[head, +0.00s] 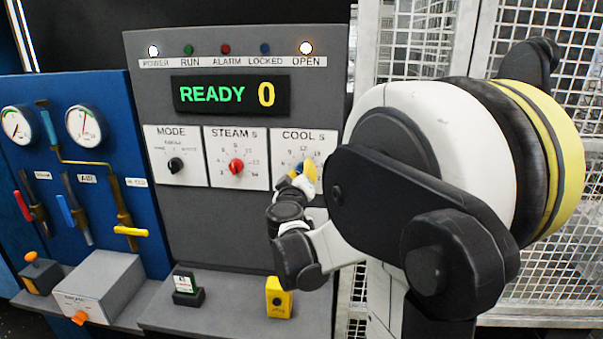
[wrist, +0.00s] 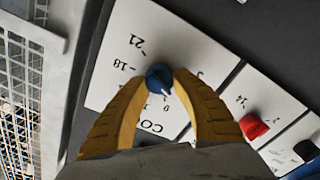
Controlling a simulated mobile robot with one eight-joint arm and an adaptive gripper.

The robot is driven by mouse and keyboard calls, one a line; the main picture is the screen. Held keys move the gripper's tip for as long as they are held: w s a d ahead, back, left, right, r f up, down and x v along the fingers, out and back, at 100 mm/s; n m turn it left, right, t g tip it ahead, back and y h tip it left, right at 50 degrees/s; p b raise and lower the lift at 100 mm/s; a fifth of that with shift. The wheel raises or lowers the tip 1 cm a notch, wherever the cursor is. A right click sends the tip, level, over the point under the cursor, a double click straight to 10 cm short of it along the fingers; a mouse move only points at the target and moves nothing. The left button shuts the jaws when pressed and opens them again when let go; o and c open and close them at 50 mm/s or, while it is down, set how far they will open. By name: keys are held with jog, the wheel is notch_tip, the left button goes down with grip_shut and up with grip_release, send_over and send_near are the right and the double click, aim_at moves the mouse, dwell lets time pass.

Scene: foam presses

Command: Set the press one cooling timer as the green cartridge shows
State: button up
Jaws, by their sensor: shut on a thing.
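The blue COOL S knob (wrist: 159,77) sits on a white dial plate (wrist: 125,15) of the press panel. My gripper (wrist: 160,85) has its two yellow fingers closed on the knob, one on each side. The knob's white pointer mark points toward the lower right in the wrist view, on the side of the COOL label; I cannot tell the exact number. In the head view my gripper (head: 303,180) is at the COOL S dial (head: 323,138) and covers part of it.
The display (head: 232,94) reads READY 0; the POWER and OPEN lamps are lit. The red STEAM knob (head: 236,167) and black MODE knob (head: 175,165) are left of COOL. A yellow block (head: 279,297) stands on the shelf. A mesh fence (head: 560,250) is at right.

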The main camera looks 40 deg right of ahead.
jog(key=shift+n, duration=1)
jog(key=o, duration=1.2)
jog(key=v, duration=1.2)
jog(key=shift+d, duration=0.1)
